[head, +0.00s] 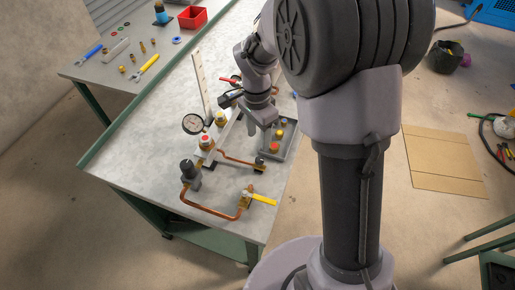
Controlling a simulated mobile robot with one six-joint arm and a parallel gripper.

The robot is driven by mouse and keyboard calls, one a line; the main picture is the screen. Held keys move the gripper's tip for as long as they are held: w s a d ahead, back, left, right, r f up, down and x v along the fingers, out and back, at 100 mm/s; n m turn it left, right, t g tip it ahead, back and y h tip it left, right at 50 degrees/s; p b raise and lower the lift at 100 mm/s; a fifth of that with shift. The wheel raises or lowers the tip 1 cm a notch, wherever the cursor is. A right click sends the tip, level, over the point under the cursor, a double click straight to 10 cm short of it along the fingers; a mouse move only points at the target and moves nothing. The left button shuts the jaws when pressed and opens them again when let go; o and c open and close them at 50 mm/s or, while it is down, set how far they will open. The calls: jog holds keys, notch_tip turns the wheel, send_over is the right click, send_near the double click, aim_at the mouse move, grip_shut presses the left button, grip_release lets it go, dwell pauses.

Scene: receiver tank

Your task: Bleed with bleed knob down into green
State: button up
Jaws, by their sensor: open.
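A round pressure gauge (193,123) with a white face stands on the workbench's pipe assembly; its needle and any green band are too small to read. Below it sits a brass fitting with a red top (205,139). A black knob (187,168) stands upright at the left of the copper pipe (209,210). A brass valve with a yellow lever (262,198) is at the pipe's right end. I cannot tell which part is the bleed knob. My gripper (251,128) is open above the bench, right of the gauge and apart from the black knob; its fingers show only in part.
A tall white strip (200,85) stands behind the gauge. A side table (100,72) holds tools and a red bin (193,17). The bench's left side is clear.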

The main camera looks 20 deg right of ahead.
aim_at(259, 159)
notch_tip(259, 159, down, 10)
jog(key=b, duration=0.2)
jog(key=shift+s+d+b, duration=0.1)
jog(key=shift+s+b, duration=0.05)
jog(key=shift+b, duration=0.2)
jog(key=shift+c, duration=0.5)
grip_shut()
